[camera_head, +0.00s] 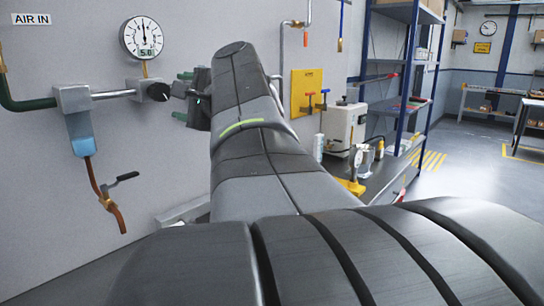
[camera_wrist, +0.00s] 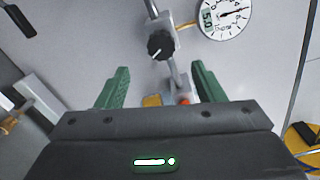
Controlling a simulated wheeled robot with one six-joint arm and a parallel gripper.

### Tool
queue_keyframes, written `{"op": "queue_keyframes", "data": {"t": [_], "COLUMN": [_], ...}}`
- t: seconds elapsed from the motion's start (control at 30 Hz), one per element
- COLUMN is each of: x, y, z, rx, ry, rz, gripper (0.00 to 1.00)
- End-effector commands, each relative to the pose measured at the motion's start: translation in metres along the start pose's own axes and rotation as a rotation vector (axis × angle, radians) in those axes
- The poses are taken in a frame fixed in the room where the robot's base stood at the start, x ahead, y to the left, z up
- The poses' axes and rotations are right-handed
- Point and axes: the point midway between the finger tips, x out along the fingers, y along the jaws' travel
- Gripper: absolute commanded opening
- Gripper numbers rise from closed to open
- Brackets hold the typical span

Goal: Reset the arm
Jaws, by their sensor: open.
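My arm (camera_head: 250,130) reaches forward from the bottom of the head view toward the grey wall. My gripper (camera_head: 183,95) is at its far end, partly hidden by the arm, just right of a black knob (camera_head: 159,91) on the wall pipe. In the wrist view my gripper (camera_wrist: 160,66) shows two green fingers spread wide with nothing held between them. The black knob (camera_wrist: 160,44) appears ahead of the fingertips and looks apart from them.
A round gauge (camera_head: 144,38) sits above the knob. A filter with a blue bowl (camera_head: 84,146) and a copper drain hang at left. A yellow panel (camera_head: 307,92), a bench with a white box (camera_head: 343,128) and blue-framed shelves (camera_head: 408,70) stand right. Open floor lies far right.

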Motion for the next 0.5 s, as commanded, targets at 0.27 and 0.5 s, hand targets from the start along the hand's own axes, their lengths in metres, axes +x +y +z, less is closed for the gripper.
{"op": "queue_keyframes", "data": {"t": [0.27, 0.5], "x": [0.054, 0.101], "y": [-0.001, -0.001], "z": [0.001, 0.001], "rx": [0.002, 0.001], "ry": [-0.002, -0.002], "rz": [0.002, 0.001], "gripper": [0.62, 0.62]}}
